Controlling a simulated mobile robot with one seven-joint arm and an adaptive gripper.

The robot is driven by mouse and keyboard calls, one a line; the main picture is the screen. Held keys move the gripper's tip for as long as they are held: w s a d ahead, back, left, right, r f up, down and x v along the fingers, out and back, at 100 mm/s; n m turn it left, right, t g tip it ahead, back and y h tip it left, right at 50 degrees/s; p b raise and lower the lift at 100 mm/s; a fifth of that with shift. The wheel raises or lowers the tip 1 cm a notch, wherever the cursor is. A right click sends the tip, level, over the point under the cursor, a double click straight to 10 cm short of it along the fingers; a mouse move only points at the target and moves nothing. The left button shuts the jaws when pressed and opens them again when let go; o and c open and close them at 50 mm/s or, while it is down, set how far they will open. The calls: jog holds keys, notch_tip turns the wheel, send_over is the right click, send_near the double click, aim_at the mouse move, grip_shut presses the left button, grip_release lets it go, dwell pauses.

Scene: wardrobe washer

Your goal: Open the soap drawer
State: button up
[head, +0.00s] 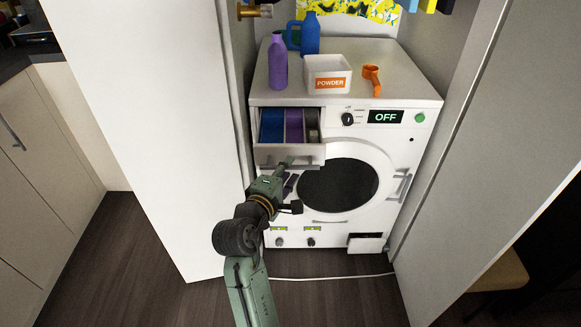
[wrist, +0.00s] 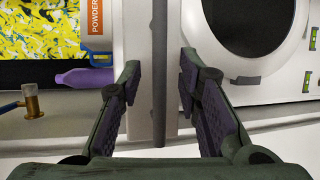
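The soap drawer (head: 262,155) sticks out of the washing machine's upper left front, showing blue and purple compartments inside. In the wrist view its pale front (wrist: 133,40) faces me, with a dark bar handle (wrist: 159,65) across it. My gripper (head: 290,182) is just below and in front of the drawer. In the wrist view my gripper (wrist: 160,82) has its fingers spread, one on each side of the bar handle, with visible gaps to it. How deep the handle sits between the fingers is hard to tell.
On the washer's top (head: 405,82) stand a purple bottle (head: 278,65), a blue jug (head: 310,35), a white powder box (head: 328,68) and an orange scoop (head: 371,77). The round door (head: 338,186) is closed at lower right.

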jog(key=v, duration=0.9)
jog(key=shift+s+a, duration=0.2)
jog(key=shift+s, duration=0.15)
jog(key=shift+r, duration=0.15)
